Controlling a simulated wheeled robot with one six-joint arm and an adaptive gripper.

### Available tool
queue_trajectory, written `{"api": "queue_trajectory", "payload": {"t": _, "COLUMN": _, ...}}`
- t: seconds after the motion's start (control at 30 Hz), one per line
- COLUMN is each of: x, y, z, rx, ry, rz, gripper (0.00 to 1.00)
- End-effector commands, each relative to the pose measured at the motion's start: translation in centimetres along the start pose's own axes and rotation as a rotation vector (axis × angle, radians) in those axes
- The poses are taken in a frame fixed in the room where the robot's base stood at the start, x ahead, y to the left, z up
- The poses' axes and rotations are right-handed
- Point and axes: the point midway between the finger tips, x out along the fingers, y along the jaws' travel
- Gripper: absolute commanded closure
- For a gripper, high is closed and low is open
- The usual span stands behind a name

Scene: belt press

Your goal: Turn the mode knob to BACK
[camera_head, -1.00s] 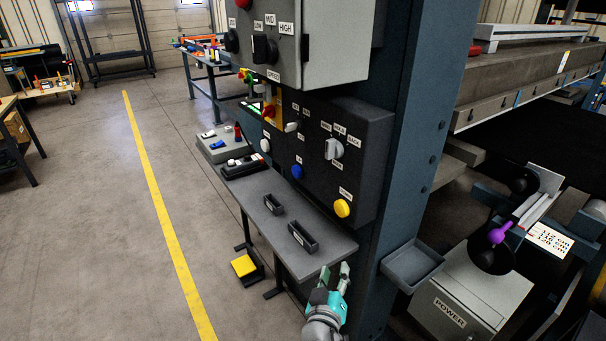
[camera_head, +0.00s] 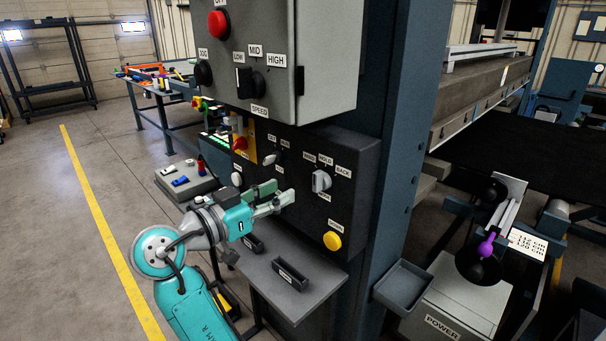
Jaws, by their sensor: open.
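The mode knob (camera_head: 321,181) is a light grey turn knob on the dark control box (camera_head: 358,210). Its labels stand above it, with HOLD in the middle and BACK (camera_head: 342,171) at the upper right. A further label sits below it. The knob's grip bar looks about upright; its exact setting is too small to tell. My gripper (camera_head: 284,197) is open and empty, left of the knob and a little lower. Its fingers point right toward the knob and appear apart from it. The gripper hides the blue button on the box.
A yellow button (camera_head: 332,241) sits low on the box, and a smaller selector (camera_head: 269,159) sits left of the knob. The grey speed box (camera_head: 315,85) overhangs above. A shelf (camera_head: 310,290) with small black trays lies below. A grey bin (camera_head: 402,287) is at the right.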

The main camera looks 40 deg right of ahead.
Motion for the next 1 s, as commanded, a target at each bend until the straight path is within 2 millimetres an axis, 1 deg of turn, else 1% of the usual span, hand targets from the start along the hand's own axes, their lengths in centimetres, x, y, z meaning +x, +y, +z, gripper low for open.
{"api": "queue_trajectory", "payload": {"t": 0.17, "x": 1.9, "y": 0.1, "z": 0.0, "rx": 0.0, "ry": 0.0, "rz": 0.005, "gripper": 0.59}}
{"api": "queue_trajectory", "payload": {"t": 0.4, "x": 6.2, "y": 0.1, "z": 0.0, "rx": -0.001, "ry": 0.001, "rz": 0.005, "gripper": 0.59}}
{"api": "queue_trajectory", "payload": {"t": 0.6, "x": 9.1, "y": 0.1, "z": 0.0, "rx": -0.002, "ry": 0.001, "rz": 0.003, "gripper": 0.59}}
{"api": "queue_trajectory", "payload": {"t": 0.8, "x": 10.5, "y": 0.0, "z": 0.0, "rx": -0.002, "ry": 0.001, "rz": 0.001, "gripper": 0.59}}
{"api": "queue_trajectory", "payload": {"t": 1.0, "x": 10.7, "y": 0.0, "z": 0.0, "rx": -0.001, "ry": 0.001, "rz": 0.0, "gripper": 0.59}}
